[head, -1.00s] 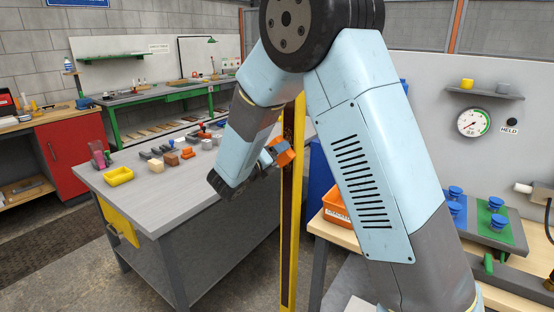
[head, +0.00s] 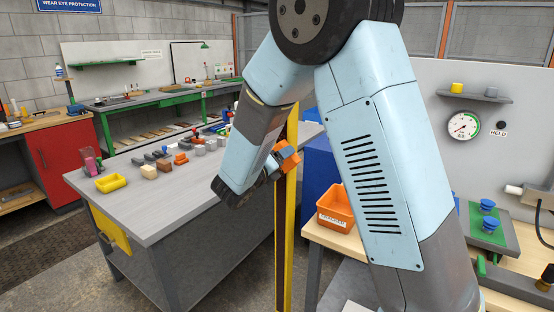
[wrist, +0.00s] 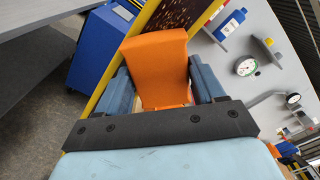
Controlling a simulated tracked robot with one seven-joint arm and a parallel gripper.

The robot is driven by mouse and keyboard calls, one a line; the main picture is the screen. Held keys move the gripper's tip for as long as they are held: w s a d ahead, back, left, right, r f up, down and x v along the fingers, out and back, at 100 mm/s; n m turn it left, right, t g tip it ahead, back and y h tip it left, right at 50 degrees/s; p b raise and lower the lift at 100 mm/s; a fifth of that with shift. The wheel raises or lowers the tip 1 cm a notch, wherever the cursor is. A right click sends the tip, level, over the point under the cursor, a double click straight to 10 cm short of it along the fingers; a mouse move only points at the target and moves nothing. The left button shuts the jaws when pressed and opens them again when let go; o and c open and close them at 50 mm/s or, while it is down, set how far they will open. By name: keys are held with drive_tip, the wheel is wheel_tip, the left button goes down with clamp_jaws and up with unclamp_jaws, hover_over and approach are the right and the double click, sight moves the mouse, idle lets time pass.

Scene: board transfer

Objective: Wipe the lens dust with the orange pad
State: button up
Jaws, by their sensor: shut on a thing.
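My gripper (head: 284,160) is shut on the orange pad (head: 293,168), in the middle of the head view. In the wrist view the pad (wrist: 156,65) is a plain orange block standing between the two blue-grey fingers of my gripper (wrist: 160,80). The pad is held in the air beside a tall yellow-edged post (head: 291,220). In the wrist view a dark panel with brown specks (wrist: 188,18) lies behind the pad within a yellow edge. I cannot tell whether this is the dusty lens; no lens is clearly seen elsewhere.
A grey workbench (head: 150,215) with a yellow tray (head: 111,183) and several small blocks is at left. An orange bin (head: 336,212) stands on a wooden table at right, near blue knobs (head: 488,205). A gauge (head: 463,125) hangs on the wall. A blue cabinet (wrist: 100,45) is nearby.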

drive_tip(key=w+a+r, duration=0.2)
drive_tip(key=a, duration=0.1)
drive_tip(key=shift+w+r, duration=0.3)
drive_tip(key=shift+r, duration=0.05)
idle(0.7)
drive_tip(key=shift+a, duration=0.15)
drive_tip(key=shift+v, duration=2.95)
drive_tip(key=shift+s, duration=0.1)
drive_tip(key=shift+v, duration=1.45)
